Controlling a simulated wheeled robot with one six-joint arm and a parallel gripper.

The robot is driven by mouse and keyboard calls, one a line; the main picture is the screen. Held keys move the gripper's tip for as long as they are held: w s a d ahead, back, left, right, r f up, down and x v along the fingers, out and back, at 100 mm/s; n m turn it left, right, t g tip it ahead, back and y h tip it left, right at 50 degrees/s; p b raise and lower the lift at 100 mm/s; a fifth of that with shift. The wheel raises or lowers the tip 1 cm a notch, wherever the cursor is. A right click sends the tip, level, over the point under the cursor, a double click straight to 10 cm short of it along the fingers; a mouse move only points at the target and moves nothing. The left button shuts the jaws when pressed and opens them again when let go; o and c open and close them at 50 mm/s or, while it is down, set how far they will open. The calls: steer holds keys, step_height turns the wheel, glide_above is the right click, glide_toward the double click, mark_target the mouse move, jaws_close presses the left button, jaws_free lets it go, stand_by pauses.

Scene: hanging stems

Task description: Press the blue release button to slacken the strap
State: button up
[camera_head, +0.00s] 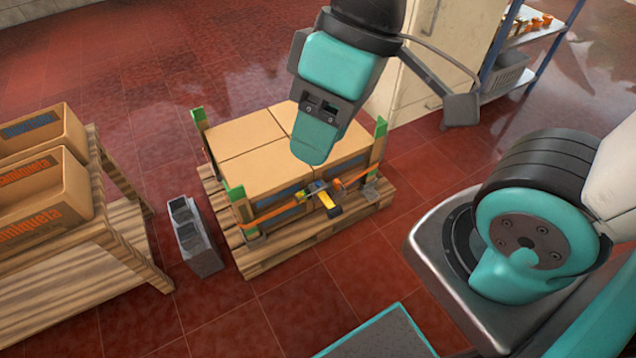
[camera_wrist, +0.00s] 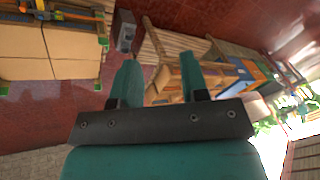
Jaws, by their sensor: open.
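The strap (camera_head: 272,208) is an orange band around the front of several cardboard boxes (camera_head: 245,145) on a wooden pallet (camera_head: 260,262). Its buckle (camera_head: 323,195), with a yellow handle, sits at the front of the load. A small blue patch shows at the buckle; I cannot make out the button clearly. In the wrist view the buckle (camera_wrist: 38,8) is at the top left edge. My gripper (camera_wrist: 158,72) is open and empty, its two teal fingers apart. In the head view my gripper (camera_head: 318,152) hangs over the boxes, behind and above the buckle, apart from it.
A wooden table (camera_head: 100,250) with open cartons (camera_head: 45,200) stands at the left. A grey block (camera_head: 192,237) is on the floor between table and pallet. A shelf rack (camera_head: 535,45) and a pale cabinet (camera_head: 420,70) stand behind.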

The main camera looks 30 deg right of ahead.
jaws_close()
stand_by(1.5)
